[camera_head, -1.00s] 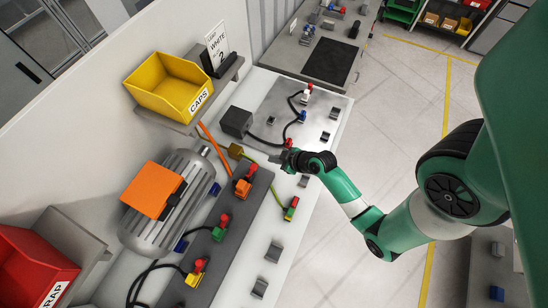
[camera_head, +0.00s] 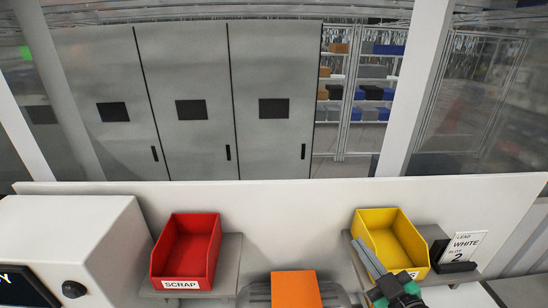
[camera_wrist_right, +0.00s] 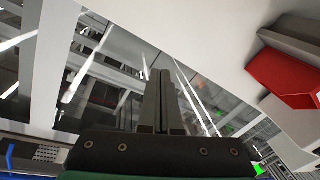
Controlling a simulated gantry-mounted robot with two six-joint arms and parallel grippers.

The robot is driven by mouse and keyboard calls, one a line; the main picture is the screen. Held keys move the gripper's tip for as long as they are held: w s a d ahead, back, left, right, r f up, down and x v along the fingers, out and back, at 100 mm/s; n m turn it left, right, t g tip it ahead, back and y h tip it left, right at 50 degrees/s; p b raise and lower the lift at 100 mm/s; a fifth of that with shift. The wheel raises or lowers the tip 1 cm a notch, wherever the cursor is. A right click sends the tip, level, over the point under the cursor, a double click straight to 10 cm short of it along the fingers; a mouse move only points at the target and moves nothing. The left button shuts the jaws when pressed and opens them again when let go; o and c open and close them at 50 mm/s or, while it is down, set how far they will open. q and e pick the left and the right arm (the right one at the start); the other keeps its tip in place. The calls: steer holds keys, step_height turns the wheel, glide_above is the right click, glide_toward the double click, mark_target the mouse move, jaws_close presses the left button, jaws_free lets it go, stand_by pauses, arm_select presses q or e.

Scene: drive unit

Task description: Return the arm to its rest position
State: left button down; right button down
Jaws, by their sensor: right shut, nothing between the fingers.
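My right gripper (camera_head: 362,248) shows at the bottom right of the head view, in front of the left side of the yellow bin (camera_head: 408,242). Its grey fingers point up and to the left. In the right wrist view the two fingers (camera_wrist_right: 160,78) lie together, shut, with nothing between them. Only the green and black wrist end of the right arm shows in the head view; the rest is below the picture's edge. My left gripper is in neither view.
A red bin (camera_head: 187,250) labelled SCRAP stands on a shelf at the left. The orange box on the motor (camera_head: 296,290) is partly cut off at the bottom. A card marked WHITE (camera_head: 466,245) stands right of the yellow bin. Grey cabinets (camera_head: 190,70) stand behind the white wall.

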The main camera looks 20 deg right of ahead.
steer(key=a+r+n+t+y, duration=0.15)
steer(key=a+r+t, duration=0.4)
steer(key=r, duration=0.95)
steer(key=s+a+r+m+t+y, duration=0.1)
steer(key=s+a+r+m+t, duration=0.15)
steer(key=s+r, duration=0.55)
steer(key=s+a+r+m+t, duration=0.25)
steer(key=s+r, duration=0.25)
steer(key=r, duration=0.7)
step_height(320, 180, down, 29)
steer(key=b, duration=2.8)
steer(key=shift+w+m+g+b, duration=0.15)
steer(key=shift+m+g+b, duration=0.2)
steer(key=shift+g, duration=0.1)
